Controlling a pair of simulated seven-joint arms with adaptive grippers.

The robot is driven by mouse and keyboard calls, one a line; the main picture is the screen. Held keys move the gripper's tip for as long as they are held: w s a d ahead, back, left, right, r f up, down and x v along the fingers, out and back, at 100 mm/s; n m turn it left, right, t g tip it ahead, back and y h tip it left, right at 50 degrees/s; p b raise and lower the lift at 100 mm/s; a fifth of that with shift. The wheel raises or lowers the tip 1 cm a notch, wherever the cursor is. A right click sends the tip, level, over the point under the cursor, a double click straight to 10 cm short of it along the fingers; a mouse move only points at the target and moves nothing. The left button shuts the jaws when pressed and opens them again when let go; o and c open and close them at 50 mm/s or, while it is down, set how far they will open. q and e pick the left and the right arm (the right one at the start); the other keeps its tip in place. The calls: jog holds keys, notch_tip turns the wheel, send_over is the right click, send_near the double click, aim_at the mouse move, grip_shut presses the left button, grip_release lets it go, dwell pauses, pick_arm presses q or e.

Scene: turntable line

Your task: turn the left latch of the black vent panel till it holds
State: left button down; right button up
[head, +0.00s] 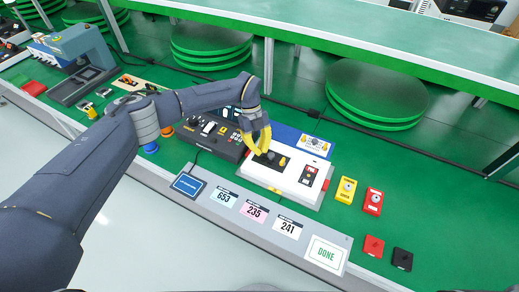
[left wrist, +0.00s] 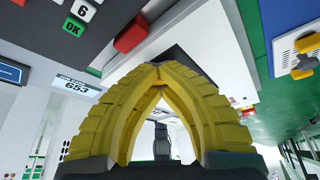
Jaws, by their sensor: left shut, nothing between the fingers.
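A white unit (head: 290,178) stands on the green bench in the head view. On its top lies a small black panel (head: 270,159), which looks like the vent panel, with a small yellow part (head: 283,161) at its right side. My left gripper (head: 262,148) has yellow fingers that are shut and empty, over the panel's left end. They hide the left latch, and I cannot tell whether they touch it. In the left wrist view the shut fingertips (left wrist: 158,72) meet in front of a dark patch (left wrist: 182,62) on the white unit. My right gripper is not in view.
A dark keypad unit (head: 215,135) stands left of the white unit, and a blue panel (head: 290,138) behind it. A grey strip with number cards (head: 255,211) runs along the front. Yellow (head: 346,190) and red (head: 373,201) boxes stand right.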

pick_arm(q)
jog(key=c, duration=2.2)
grip_release()
jog(key=c, duration=1.1)
grip_release()
jog(key=v, duration=1.2)
